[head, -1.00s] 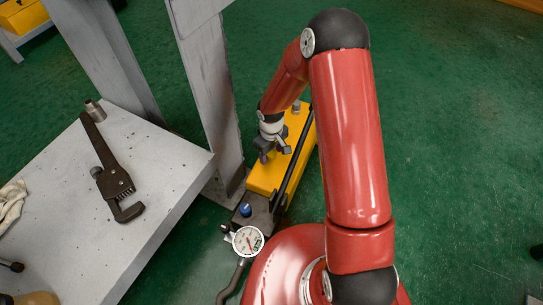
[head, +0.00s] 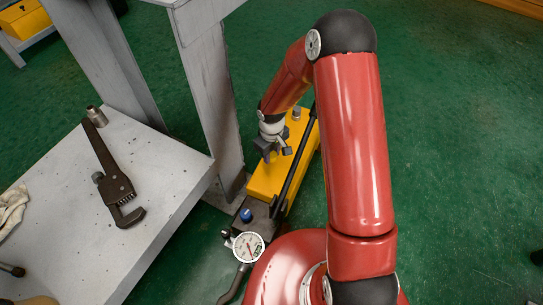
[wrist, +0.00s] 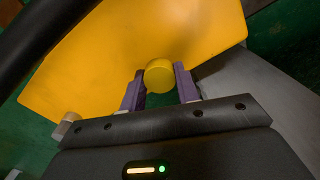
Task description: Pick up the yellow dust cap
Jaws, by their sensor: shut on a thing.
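The yellow dust cap (wrist: 159,76) is a small round cap. In the wrist view it sits between the two purple fingertips of my gripper (wrist: 159,84), which are shut on it. In the head view my gripper (head: 273,153) is over the left side of the yellow pump body (head: 263,182). The cap cannot be made out in the head view. The yellow pump body also fills much of the wrist view (wrist: 110,50), behind the cap. Whether the cap touches the pump body is not clear.
A black lever (head: 295,165) runs along the pump, close to my gripper. A pressure gauge (head: 248,246) and a blue knob (head: 246,215) are at its near end. A grey bench (head: 160,215) with a pipe wrench (head: 115,175) stands at left.

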